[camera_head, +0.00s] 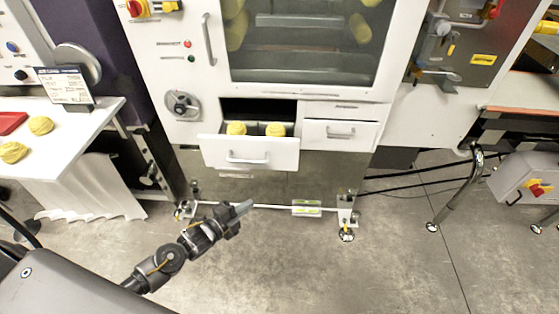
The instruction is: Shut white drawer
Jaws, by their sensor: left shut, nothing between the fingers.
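The white drawer (249,154) is pulled out at the lower left of the white machine's front. It has a horizontal handle on its front, and two yellow lumpy items (275,129) sit inside it. A dark gap shows behind them. A second white drawer (339,134) to its right is closed. My left gripper (244,208) is below the open drawer in the picture, apart from it, its fingers shut, empty and pointing right. My right gripper is not visible.
The white machine (297,92) has a window, a door handle and a hand wheel (183,104). A white table (80,135) with yellow items and a red tray stands at left. A metal post (460,190) stands at right. Grey floor (330,275) in front is clear.

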